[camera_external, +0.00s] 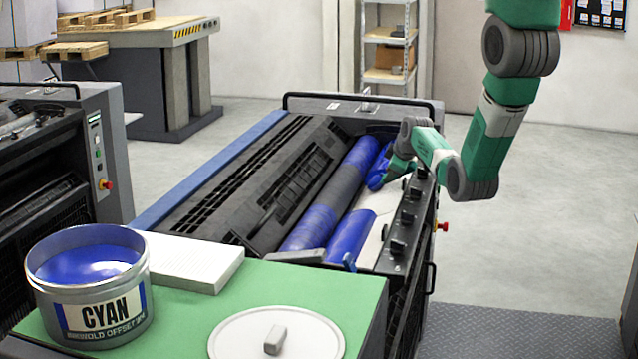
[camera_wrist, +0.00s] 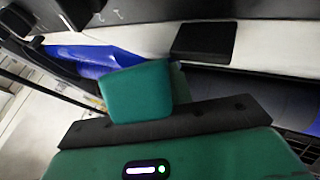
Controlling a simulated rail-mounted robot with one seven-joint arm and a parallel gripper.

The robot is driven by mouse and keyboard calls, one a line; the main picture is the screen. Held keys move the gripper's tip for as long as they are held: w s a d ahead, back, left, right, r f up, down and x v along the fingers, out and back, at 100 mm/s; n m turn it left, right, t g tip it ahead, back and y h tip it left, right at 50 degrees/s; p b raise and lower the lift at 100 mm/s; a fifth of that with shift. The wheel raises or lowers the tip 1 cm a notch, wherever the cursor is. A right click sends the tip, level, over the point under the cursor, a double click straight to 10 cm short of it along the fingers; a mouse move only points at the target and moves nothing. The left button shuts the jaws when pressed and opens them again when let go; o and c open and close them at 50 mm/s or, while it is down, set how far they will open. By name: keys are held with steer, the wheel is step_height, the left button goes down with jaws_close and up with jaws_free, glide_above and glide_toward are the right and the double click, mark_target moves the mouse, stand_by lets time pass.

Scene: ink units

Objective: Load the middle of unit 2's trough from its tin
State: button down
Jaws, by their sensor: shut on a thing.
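The tin (camera_external: 88,290), labelled CYAN, stands open at the front left with blue ink inside. Unit 2's trough (camera_external: 372,222) runs beside the long roller on the middle press. Blue ink (camera_external: 350,235) covers its near part, and a pale bare stretch lies beyond it. My gripper (camera_external: 388,178) is low over the far part of the trough, shut on a mostly hidden tool. Blue (camera_external: 375,181) shows right beside the gripper; I cannot tell tool from ink there. In the wrist view, blue ink (camera_wrist: 95,58) lies past the green fingers (camera_wrist: 138,92).
A round lid (camera_external: 277,335) with a grey knob and a white block (camera_external: 190,262) sit on the green top (camera_external: 310,283). A row of dark keys (camera_external: 408,217) lines the trough's right side. Another press (camera_external: 50,160) stands left. The floor at right is clear.

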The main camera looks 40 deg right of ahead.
step_height(320, 180, up, 11)
steer(key=p, duration=0.9)
steer(key=shift+f, duration=0.2)
stand_by(0.5)
